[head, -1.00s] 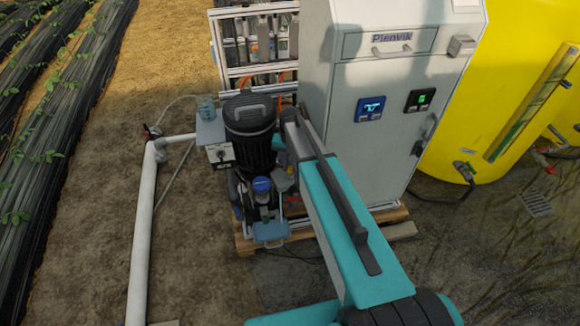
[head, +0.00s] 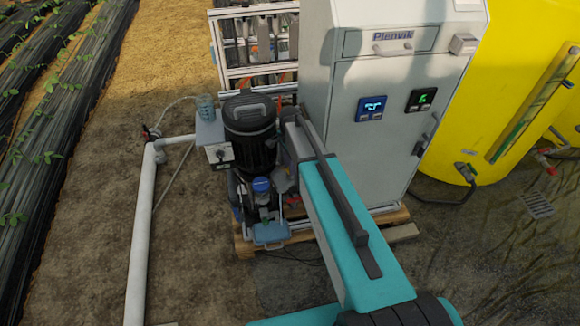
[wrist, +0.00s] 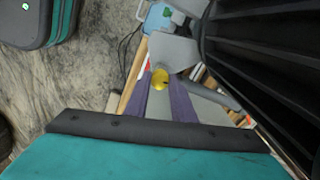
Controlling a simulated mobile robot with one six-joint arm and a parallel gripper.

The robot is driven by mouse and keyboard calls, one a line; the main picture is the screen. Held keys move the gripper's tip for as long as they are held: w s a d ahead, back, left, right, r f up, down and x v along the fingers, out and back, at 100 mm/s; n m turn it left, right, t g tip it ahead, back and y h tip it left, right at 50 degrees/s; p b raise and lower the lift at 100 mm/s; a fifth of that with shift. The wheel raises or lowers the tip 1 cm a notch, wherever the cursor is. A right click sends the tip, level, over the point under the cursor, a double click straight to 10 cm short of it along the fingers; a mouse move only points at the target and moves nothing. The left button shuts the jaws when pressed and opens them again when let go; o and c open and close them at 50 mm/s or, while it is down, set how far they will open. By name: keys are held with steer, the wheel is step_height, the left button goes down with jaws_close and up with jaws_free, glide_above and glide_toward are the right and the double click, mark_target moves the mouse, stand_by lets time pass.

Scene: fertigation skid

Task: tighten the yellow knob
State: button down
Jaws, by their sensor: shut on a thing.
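The yellow knob (wrist: 160,78) shows as a small round yellow piece in the wrist view, just above the middle. My gripper (wrist: 158,88) has its two purple-grey fingers on either side of it, shut on the knob. The fingers partly cover its lower sides. In the head view the knob and my gripper's fingers are hidden behind my arm and the pump parts.
A black pump motor (head: 249,130) stands close to my wrist and fills the right of the wrist view (wrist: 275,60). A grey control cabinet (head: 370,150) stands right of my arm. A blue-capped part (head: 261,185) sits below the motor. Bare soil (head: 195,250) lies at left.

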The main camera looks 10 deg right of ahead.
steer(key=shift+m, duration=1.6)
steer(key=c, duration=1.5)
jaws_free()
steer(key=shift+r, duration=0.15)
steer(key=shift+r+b, duration=0.8)
steer(key=shift+r, duration=6)
steer(key=shift+f, duration=0.1)
